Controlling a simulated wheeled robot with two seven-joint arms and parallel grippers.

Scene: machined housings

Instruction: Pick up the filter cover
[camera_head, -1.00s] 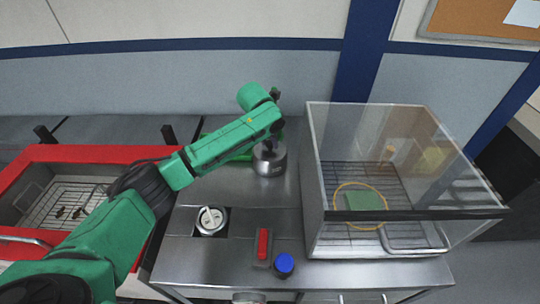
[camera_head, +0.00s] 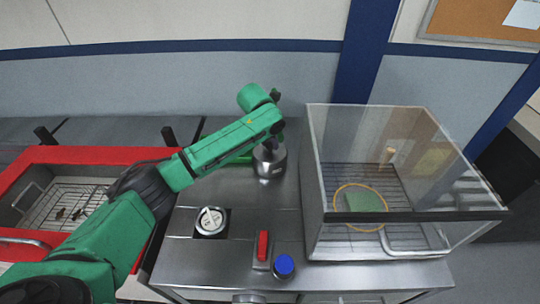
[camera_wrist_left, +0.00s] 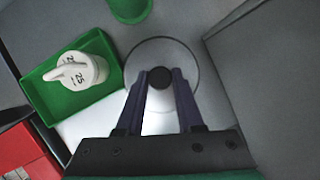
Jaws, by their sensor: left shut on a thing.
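The filter cover (camera_head: 268,164) looks like a round metal lid with a black knob on top. It is at the back of the steel table, beside the glass box. The wrist view shows the pale round cover (camera_wrist_left: 160,118) from above. My left gripper (camera_wrist_left: 160,80) has its two dark fingers closed on the black knob. In the head view, my green left arm hides most of the gripper. I cannot tell whether the cover is lifted off its seat. My right gripper is not in view.
A green tray (camera_wrist_left: 40,100) holding a white knob marked 25 (camera_wrist_left: 80,72) is close to the cover's left. The glass box (camera_head: 316,190) stands close on the right. A red-rimmed basin (camera_head: 90,152) is at the left. A red switch (camera_head: 263,246) and blue cap (camera_head: 284,266) are in front.

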